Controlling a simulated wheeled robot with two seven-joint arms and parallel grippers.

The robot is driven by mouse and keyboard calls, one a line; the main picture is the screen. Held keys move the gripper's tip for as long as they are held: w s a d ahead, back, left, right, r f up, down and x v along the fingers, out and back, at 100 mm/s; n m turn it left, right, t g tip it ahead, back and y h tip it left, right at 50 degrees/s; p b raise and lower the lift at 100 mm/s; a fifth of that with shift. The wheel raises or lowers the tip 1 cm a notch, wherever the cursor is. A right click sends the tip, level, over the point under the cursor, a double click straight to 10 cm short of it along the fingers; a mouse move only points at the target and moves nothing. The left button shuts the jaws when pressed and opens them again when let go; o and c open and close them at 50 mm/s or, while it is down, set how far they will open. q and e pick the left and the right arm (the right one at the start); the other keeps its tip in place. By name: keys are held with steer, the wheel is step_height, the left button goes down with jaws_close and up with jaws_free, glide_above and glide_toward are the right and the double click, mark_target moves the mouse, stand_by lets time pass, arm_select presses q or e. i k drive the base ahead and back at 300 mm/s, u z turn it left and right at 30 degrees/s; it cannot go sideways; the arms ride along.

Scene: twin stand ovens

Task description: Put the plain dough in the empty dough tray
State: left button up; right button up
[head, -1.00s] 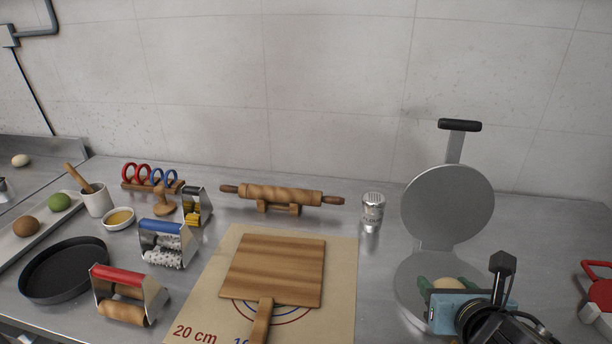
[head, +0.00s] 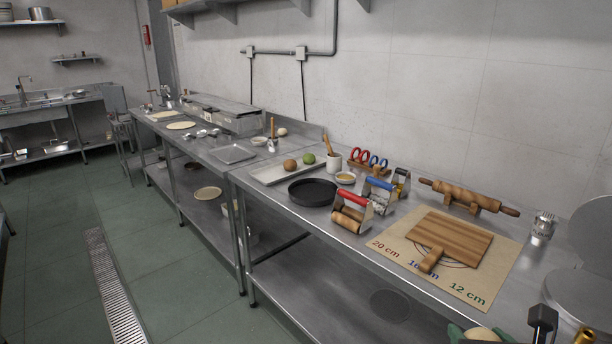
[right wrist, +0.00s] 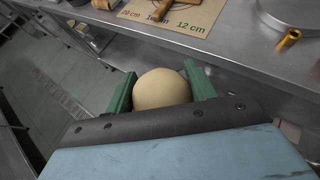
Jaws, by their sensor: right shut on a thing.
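The plain dough, a pale beige ball (head: 482,335), shows at the bottom edge of the head view. My right gripper (right wrist: 160,84) is shut on the dough ball (right wrist: 162,92), with one green finger on each side of it. In the wrist view, the ball appears in front of the counter's front edge. A bare grey square tray (head: 232,154) lies on the counter, left of a long pale tray (head: 268,177) that holds a brown ball (head: 290,165) and a green ball (head: 309,159). My left gripper is not in view.
A round metal press (head: 590,290) stands at the right. The green floor in front is clear.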

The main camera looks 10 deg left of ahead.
mark_target(270, 177)
steer(key=u, duration=0.65)
steer(key=i, duration=0.8)
steer(key=u, duration=0.6)
